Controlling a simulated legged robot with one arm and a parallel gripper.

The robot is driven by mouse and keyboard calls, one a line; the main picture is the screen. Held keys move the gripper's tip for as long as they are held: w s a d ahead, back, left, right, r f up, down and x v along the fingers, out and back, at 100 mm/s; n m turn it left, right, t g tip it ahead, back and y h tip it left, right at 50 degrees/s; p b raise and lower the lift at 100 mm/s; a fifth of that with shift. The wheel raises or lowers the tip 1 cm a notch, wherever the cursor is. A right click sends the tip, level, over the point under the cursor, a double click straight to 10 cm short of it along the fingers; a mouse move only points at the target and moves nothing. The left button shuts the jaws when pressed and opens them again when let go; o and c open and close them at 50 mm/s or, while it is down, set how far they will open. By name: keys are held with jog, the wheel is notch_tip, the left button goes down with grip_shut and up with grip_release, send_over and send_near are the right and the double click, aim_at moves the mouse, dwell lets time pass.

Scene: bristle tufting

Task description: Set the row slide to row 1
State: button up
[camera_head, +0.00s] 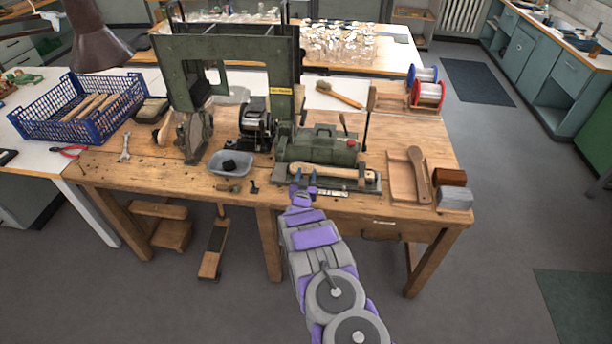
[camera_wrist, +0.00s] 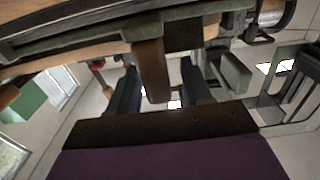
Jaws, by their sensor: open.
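The green tufting machine (camera_head: 318,146) stands on the wooden bench, with a pale wooden brush body (camera_head: 325,171) lying along its front. That body rests on a low dark carriage, which looks like the row slide (camera_head: 372,182); its row setting is too small to read. A small pale marked strip (camera_head: 332,193) lies at its front edge. My gripper (camera_head: 303,178) is at the left front of the carriage, with its fingers apart. In the wrist view my gripper (camera_wrist: 160,90) is open, and a brown upright piece (camera_wrist: 152,70) shows between the dark fingers. I cannot tell whether they touch it.
A grey tub (camera_head: 230,163) with dark contents stands left of the carriage. A wooden tray (camera_head: 398,180) with a wooden brush (camera_head: 418,172) lies to the right, beside brown and grey blocks (camera_head: 453,188). A tall green frame (camera_head: 225,50) rises behind. The bench front edge is close below my gripper.

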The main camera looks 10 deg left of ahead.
jog(key=shift+w, duration=0.25)
grip_shut()
dwell(0.4)
